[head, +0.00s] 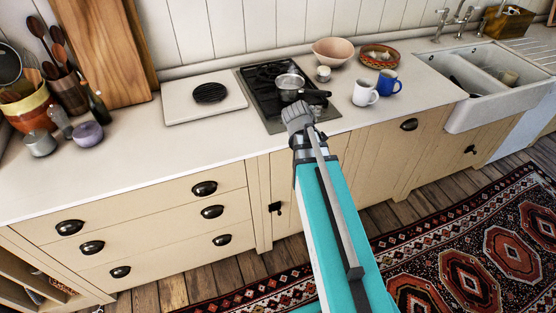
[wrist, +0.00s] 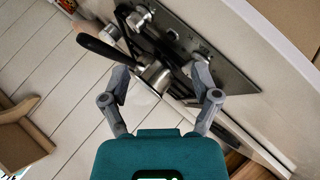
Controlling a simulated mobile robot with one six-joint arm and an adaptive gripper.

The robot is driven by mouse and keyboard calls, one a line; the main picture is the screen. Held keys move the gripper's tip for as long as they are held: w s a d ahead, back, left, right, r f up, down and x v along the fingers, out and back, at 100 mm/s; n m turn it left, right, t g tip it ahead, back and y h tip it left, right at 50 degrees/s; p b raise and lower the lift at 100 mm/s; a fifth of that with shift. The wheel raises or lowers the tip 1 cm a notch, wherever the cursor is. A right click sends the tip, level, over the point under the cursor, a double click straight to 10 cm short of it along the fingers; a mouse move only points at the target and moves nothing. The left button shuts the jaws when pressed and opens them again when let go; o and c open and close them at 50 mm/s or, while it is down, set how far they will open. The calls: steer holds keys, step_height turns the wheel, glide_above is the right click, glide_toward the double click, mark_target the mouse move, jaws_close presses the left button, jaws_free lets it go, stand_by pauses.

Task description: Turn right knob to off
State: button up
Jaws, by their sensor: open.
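My gripper (head: 297,108) is over the front edge of the black hob (head: 252,85) in the head view, just in front of the small metal saucepan (head: 289,84). In the wrist view my gripper (wrist: 161,70) is open, with its two fingers spread apart. A shiny round metal part (wrist: 156,76) lies between and beyond the fingers.
The pan's black handle (head: 318,94) points right. A white mug (head: 364,94) and a blue mug (head: 389,83) stand right of the hob. A small white cup (head: 323,73) and a pink bowl (head: 333,51) are behind. The counter between the hob and the sink (head: 468,108) has some free room.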

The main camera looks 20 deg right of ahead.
steer(key=s+a+f+m+g+y, duration=0.2)
steer(key=s+a+g, duration=0.1)
steer(key=s+a, duration=0.2)
steer(key=s+a+f+m+g+y+p, duration=0.1)
steer(key=s+a+f+m+g+y, duration=0.1)
steer(key=s+a, duration=0.4)
steer(key=shift+s+a+f+g+y, duration=0.2)
steer(key=shift+a+f+g+y, duration=0.25)
steer(key=shift+a, duration=1.25)
steer(key=s+a+g+y, duration=0.1)
steer(key=s+a+g, duration=0.1)
steer(key=s+a, duration=0.2)
steer(key=shift+s+a+f+m, duration=0.25)
steer(key=shift+m, duration=0.05)
steer(key=c, duration=0.3)
steer(key=shift+d, duration=0.15)
